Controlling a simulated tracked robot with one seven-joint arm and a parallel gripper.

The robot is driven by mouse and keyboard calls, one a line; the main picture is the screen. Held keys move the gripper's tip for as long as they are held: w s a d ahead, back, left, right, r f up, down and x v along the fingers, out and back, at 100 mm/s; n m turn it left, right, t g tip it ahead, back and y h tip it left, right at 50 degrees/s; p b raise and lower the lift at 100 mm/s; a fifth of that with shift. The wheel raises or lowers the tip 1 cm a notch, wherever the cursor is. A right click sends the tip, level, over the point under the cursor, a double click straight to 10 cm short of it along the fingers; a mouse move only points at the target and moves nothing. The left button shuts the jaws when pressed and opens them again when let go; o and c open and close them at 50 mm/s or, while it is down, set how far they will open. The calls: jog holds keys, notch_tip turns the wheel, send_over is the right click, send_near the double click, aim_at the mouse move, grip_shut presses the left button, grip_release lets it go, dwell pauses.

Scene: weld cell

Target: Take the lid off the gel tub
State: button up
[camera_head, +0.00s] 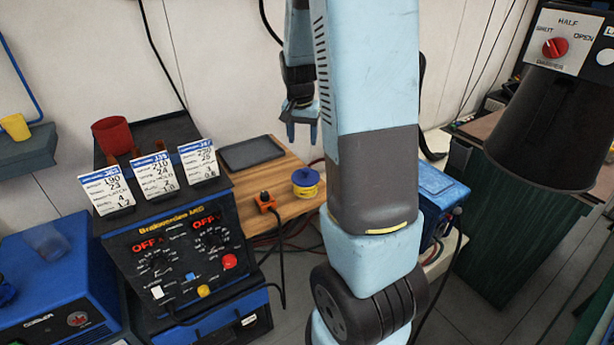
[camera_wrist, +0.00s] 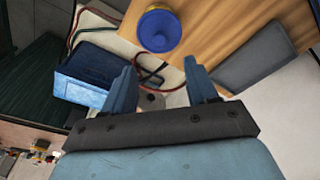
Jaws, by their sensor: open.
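The gel tub (camera_head: 306,190) is a small yellow tub near the right part of a wooden bench top. Its blue lid (camera_head: 305,177) sits on top of it. My gripper (camera_head: 302,138) is above and behind the tub in the head view, pointing down. In the wrist view my gripper (camera_wrist: 162,75) has its two blue fingers spread apart with nothing between them, and the tub lies beyond the fingertips.
A dark flat tablet (camera_head: 252,152) lies on the wooden bench (camera_head: 283,205). An orange clamp (camera_head: 265,201) with a cable sits at the bench's front. A blue box (camera_head: 443,195) stands to the right, and a welding machine (camera_head: 180,255) with cards stands at left front.

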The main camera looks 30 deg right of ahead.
send_over(306, 169)
jog(key=s+a, duration=0.1)
jog(key=f, duration=0.8)
jog(key=shift+a, duration=0.2)
jog(key=shift+w+d+f, duration=0.15)
jog(key=shift+d+f, duration=0.05)
jog(key=shift+f, duration=0.65)
jog(key=shift+w+d+f, duration=0.1)
jog(key=shift+d+f, duration=0.05)
jog(key=shift+f, duration=0.75)
jog(key=shift+w+d+f, duration=0.15)
jog(key=shift+d+f, duration=0.05)
jog(key=shift+f, duration=0.65)
jog(key=shift+c, duration=0.2)
grip_shut()
